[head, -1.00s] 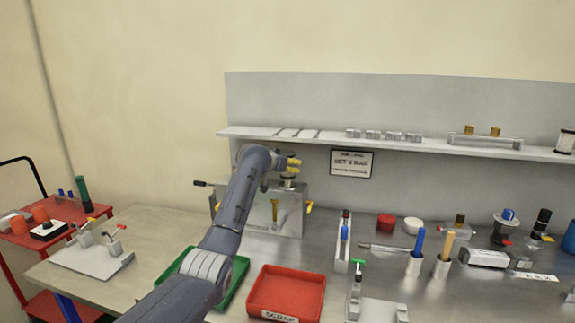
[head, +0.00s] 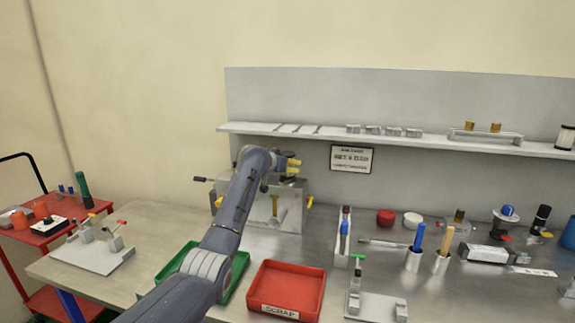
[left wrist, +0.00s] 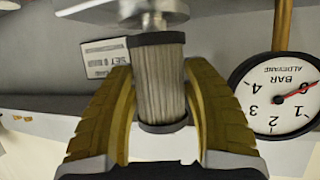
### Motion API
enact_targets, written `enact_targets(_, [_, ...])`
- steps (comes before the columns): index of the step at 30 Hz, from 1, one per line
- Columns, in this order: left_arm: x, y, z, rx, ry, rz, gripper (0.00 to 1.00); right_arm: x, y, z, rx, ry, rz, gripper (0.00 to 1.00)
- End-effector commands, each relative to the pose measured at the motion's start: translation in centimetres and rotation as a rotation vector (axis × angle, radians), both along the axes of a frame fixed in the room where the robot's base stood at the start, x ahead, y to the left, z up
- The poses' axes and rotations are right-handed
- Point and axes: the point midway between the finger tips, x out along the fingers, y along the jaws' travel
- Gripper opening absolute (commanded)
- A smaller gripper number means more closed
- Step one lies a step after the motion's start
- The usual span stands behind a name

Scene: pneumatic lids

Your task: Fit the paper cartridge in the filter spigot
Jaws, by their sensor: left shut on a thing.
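My left gripper (head: 293,164) is over the grey pneumatic unit (head: 291,216) at the back of the bench. In the left wrist view its yellow fingers (left wrist: 160,108) are shut on the pleated paper cartridge (left wrist: 158,85), which has dark end caps. The metal filter spigot (left wrist: 150,18), with a threaded end, sits just beyond the cartridge's far cap and lines up closely with it. I cannot tell whether the two touch. The cartridge is too small and covered to make out in the head view. My right gripper is not in view.
A pressure gauge (left wrist: 278,95) stands right beside the fingers in the wrist view. A red scrap tray (head: 287,290) and a green tray (head: 240,273) lie in front of the unit. A shelf (head: 400,138) runs behind. Pots, caps and tools crowd the right side.

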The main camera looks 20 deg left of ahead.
Motion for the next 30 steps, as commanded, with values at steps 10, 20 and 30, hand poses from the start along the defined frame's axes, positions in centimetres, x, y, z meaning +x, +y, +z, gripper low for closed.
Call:
enact_targets(10, [0.0, 0.0, -0.7, 0.000, 0.000, 0.000, 0.20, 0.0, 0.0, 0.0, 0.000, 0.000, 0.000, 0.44])
enact_targets(20, [0.0, 0.0, -1.3, 0.000, 0.000, 0.000, 0.20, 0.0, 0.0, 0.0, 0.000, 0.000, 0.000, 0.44])
enact_targets(30, [0.0, 0.0, -1.4, 0.000, 0.000, 0.000, 0.77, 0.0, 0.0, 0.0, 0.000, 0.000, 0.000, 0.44])
